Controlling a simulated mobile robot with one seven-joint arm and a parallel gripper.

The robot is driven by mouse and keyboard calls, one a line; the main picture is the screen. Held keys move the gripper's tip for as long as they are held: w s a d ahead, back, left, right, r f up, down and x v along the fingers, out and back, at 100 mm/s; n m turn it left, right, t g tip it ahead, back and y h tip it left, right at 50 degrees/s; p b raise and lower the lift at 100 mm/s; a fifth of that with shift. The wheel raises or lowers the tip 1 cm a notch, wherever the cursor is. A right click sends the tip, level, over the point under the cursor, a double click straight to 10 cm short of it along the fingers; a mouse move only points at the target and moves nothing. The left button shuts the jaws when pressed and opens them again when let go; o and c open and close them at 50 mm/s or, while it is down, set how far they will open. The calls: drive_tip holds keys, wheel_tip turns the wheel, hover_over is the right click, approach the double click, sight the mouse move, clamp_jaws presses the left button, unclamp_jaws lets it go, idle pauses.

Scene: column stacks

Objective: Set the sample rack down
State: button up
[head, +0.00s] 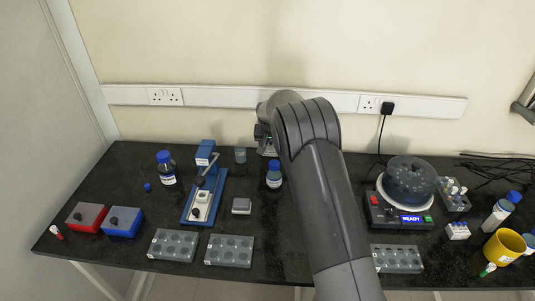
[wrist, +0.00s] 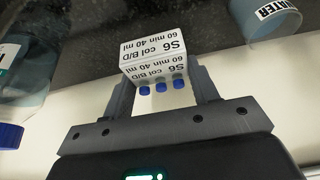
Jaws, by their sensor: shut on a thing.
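The sample rack (wrist: 158,60) is a small white block with the printed label "S6 col B/D 60 min 40 ml" and three blue-capped tubes (wrist: 160,87). It sits between the two dark fingers of my gripper (wrist: 163,78), which is shut on it. In the head view my arm hides the held rack. I cannot tell whether the rack touches the bench.
A blue-capped bottle (head: 274,176) and a small beaker (head: 240,155) stand left of my arm. A blue column stand (head: 203,195) is further left. A centrifuge-like device (head: 405,195) stands to the right. A small white rack with blue caps (head: 458,230) stands at the right.

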sight(267, 160)
drive_tip(key=shift+w+a+f, duration=0.2)
drive_tip(key=shift+a+f, duration=0.2)
drive_tip(key=shift+a, duration=0.2)
drive_tip(key=shift+f, duration=1.95)
drive_tip(key=shift+f, duration=0.15)
drive_tip(key=o, duration=1)
